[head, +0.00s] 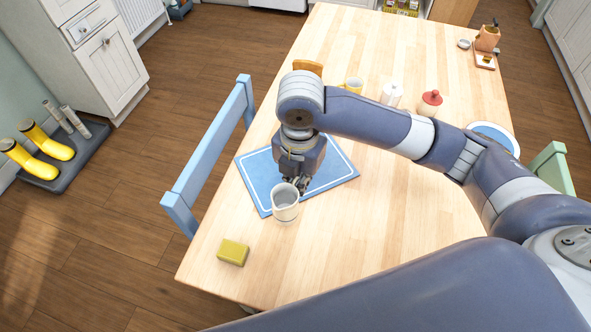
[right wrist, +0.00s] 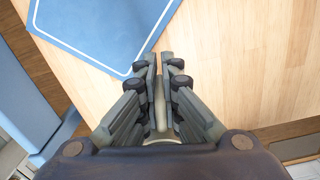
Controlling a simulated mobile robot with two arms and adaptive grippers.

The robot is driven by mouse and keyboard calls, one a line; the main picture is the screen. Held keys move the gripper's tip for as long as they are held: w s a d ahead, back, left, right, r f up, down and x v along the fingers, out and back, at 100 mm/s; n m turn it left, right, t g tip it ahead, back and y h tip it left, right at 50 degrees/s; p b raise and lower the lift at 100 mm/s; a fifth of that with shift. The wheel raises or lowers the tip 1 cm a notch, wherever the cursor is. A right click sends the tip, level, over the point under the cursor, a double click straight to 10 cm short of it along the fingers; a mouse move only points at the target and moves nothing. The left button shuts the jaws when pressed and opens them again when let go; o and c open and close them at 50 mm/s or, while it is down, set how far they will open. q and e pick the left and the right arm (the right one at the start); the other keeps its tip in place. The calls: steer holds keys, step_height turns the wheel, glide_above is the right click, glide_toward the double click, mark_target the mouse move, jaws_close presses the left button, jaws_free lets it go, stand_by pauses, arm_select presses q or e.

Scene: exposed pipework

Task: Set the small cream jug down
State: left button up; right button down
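The small cream jug (head: 285,207) is upright in the head view, by the front edge of the blue mat (head: 262,188). Its open top shows. My right gripper (head: 298,184) is at the jug's far side, its fingers close together. In the right wrist view, the right gripper (right wrist: 160,75) has a thin cream strip of the jug (right wrist: 161,108) between its fingers; most of the jug is hidden there. I cannot tell whether the jug's base touches the table. My left gripper is not in view.
A yellow sponge (head: 233,252) lies nearby on the wooden table (head: 330,235). A yellow mug (head: 354,85), a white container (head: 391,94) and a red-lidded jar (head: 430,103) stand farther back. A blue chair (head: 210,150) is at the left edge. Table right of the jug is clear.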

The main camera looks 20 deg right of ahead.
steer(key=n, duration=0.2)
steer(key=a+n, duration=0.1)
steer(key=n, duration=0.1)
steer(key=f+n, duration=0.1)
steer(key=n, duration=0.1)
steer(key=shift+w+a+f, duration=0.1)
steer(key=shift+w+a, duration=0.1)
steer(key=shift+a, duration=0.2)
steer(key=shift+n, duration=0.3)
steer(key=w+d, duration=0.1)
steer(key=w, duration=0.4)
steer(key=w+d+f+p, duration=0.1)
steer(key=w+d, duration=0.1)
steer(key=w, duration=0.3)
steer(key=w+d, duration=0.2)
steer(key=w, duration=0.3)
steer(key=shift+d+f+p, duration=0.2)
steer(key=shift+d+p, duration=0.05)
steer(key=shift+p, duration=0.05)
step_height(320, 180, down, 3)
steer(key=shift+f+p, duration=0.2)
steer(key=shift+p, duration=0.1)
steer(key=c, duration=2.3)
jaws_free()
steer(key=shift+f, duration=0.2)
steer(key=o, duration=0.5)
step_height(320, 180, up, 12)
steer(key=shift+s+b, duration=0.15)
steer(key=shift+b, duration=0.15)
